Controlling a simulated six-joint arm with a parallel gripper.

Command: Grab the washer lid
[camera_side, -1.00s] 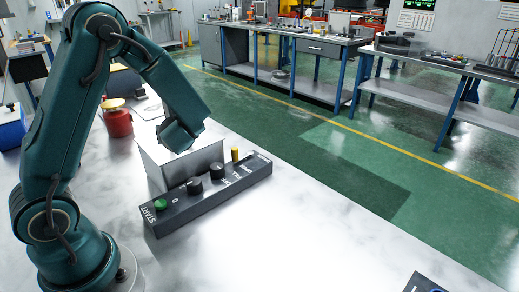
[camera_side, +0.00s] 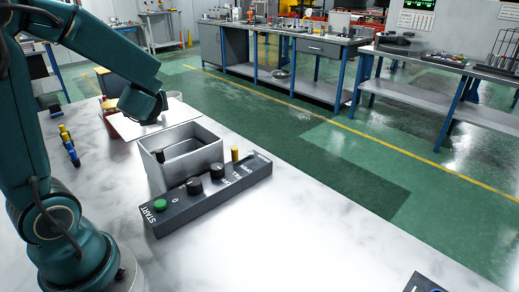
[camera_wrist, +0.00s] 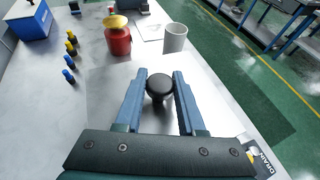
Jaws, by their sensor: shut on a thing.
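The washer box (camera_side: 186,160) is a grey open-topped box on the table in the side view, and its dark interior shows. The washer lid (camera_side: 128,128) is a flat light-grey plate, apart from the box and beyond its rim. In the wrist view the lid (camera_wrist: 108,95) has a round black knob (camera_wrist: 159,88). My gripper (camera_wrist: 160,76) is shut on this knob, with one blue finger on each side. In the side view my gripper is above the lid, its fingertips mostly hidden.
A dark control panel (camera_side: 208,193) with a green start button and black knobs stands in front of the box. Beyond the lid are a red can (camera_wrist: 118,40) with a yellow top and a white cup (camera_wrist: 175,38). Several coloured pegs (camera_wrist: 70,47) stand at left.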

